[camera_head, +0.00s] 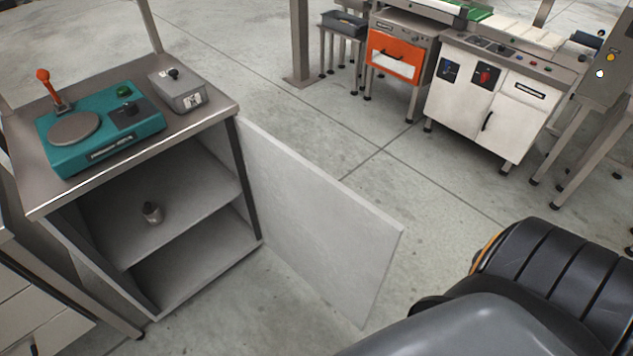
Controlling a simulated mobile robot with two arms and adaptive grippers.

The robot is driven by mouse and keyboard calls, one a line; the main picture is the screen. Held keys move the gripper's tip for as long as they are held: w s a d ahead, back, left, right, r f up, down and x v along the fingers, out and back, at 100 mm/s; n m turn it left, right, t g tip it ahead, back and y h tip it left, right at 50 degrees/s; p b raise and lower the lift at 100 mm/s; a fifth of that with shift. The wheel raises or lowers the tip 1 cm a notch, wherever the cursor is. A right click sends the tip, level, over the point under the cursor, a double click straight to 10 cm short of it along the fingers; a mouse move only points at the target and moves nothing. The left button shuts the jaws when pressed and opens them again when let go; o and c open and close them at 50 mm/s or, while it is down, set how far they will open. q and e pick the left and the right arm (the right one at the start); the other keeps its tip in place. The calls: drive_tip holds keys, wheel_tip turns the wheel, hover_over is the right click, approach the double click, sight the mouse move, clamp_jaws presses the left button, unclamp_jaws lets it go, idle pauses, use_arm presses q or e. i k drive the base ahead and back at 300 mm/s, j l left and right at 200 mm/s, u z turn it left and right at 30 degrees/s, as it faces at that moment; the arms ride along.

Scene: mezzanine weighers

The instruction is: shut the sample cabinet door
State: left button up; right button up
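The sample cabinet (245,165) stands at the left with its front open. Its pale grey door (315,222) is swung wide open, hinged at the cabinet's right front edge and reaching out to the right over the floor. Inside, a small metal weight with a dark knob (152,213) stands on the middle shelf (200,190). The compartment below appears empty. Neither of my grippers is in view. Grey and black parts, likely of my own arm, fill the lower right corner.
A teal scale (105,125) and a grey box with a knob (178,89) sit on the cabinet top. A drawer unit (35,310) stands at lower left. An orange-fronted unit (385,55) and white control cabinet (480,105) stand behind. The floor around the door is clear.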

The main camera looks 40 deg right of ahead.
sight(344, 247)
drive_tip(key=k+l+u, duration=0.15)
drive_tip(key=l, duration=0.35)
drive_tip(key=k+l+u, duration=0.15)
drive_tip(key=k+l, duration=0.2)
drive_tip(key=k+l+u, duration=0.2)
drive_tip(key=l, duration=0.8)
drive_tip(key=k+l+u, duration=0.1)
drive_tip(key=l, duration=0.35)
drive_tip(key=k+l+u, duration=0.1)
drive_tip(key=l, duration=0.35)
drive_tip(key=k+l, duration=0.15)
drive_tip(key=l, duration=0.35)
